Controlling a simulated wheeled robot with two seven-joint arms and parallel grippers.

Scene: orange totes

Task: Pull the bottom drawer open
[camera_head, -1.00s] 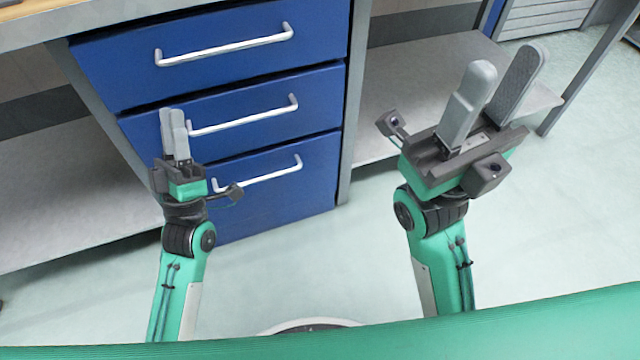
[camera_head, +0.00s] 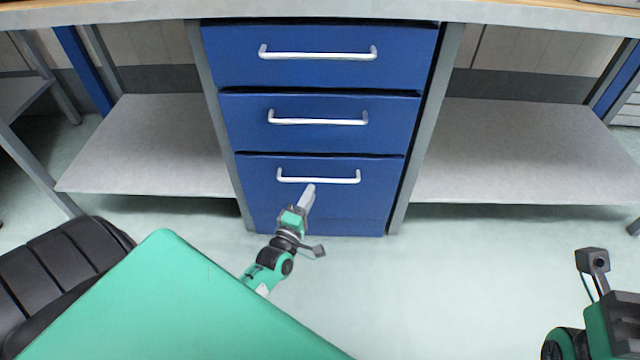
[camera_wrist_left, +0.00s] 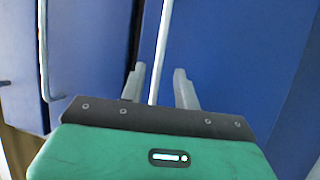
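The bottom drawer (camera_head: 340,207) is a blue front in the cabinet below the worktop, and it looks shut. Its white bar handle (camera_head: 320,179) runs across the upper part of the front. My left gripper (camera_head: 309,188) is at this handle, a little left of its middle. In the left wrist view the left gripper (camera_wrist_left: 159,70) has its two grey fingers apart, with the handle bar (camera_wrist_left: 161,45) running between them and a gap on each side. My right gripper (camera_head: 612,325) shows only in part at the lower right edge; its fingers are out of frame.
The middle drawer (camera_head: 318,128) and top drawer (camera_head: 320,60) above are shut, each with a white handle. Grey shelves stand left (camera_head: 150,150) and right (camera_head: 520,155) of the cabinet. The floor (camera_head: 400,300) in front is clear.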

